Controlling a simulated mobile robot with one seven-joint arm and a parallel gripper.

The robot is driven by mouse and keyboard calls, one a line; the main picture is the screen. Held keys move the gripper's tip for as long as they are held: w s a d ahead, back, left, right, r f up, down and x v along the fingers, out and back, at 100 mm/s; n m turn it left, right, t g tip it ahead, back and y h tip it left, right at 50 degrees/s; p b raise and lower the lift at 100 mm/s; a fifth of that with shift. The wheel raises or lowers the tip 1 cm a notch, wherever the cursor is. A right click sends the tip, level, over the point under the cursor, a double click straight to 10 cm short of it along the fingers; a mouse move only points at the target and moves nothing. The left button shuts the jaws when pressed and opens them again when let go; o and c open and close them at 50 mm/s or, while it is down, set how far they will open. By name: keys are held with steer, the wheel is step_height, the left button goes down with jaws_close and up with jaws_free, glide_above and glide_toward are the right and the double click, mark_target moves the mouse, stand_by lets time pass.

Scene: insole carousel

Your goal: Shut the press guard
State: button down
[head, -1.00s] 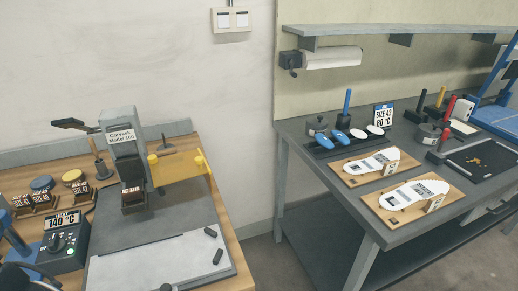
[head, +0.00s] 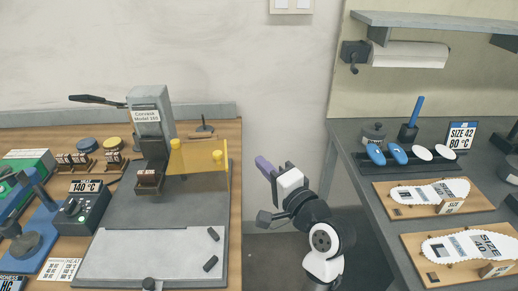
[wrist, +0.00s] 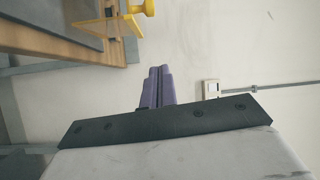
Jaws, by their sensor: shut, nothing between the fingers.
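The press (head: 150,120), a grey machine labelled "Corvack Model 160", stands on the left wooden bench. Part of the guard also shows at the top of the wrist view (wrist: 126,22). My gripper (head: 263,163) is to the right of the guard, apart from it, over the gap between the benches. Its purple fingers are shut and empty, and they also show in the wrist view (wrist: 157,85).
A dial box (head: 84,211) reading 140 °C sits left of the press. The right-hand grey bench (head: 372,165) holds insole boards (head: 425,195).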

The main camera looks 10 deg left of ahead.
steer(key=w+a+p, duration=0.3)
steer(key=a+p, duration=0.1)
steer(key=a, duration=0.5)
steer(key=shift+f, duration=0.1)
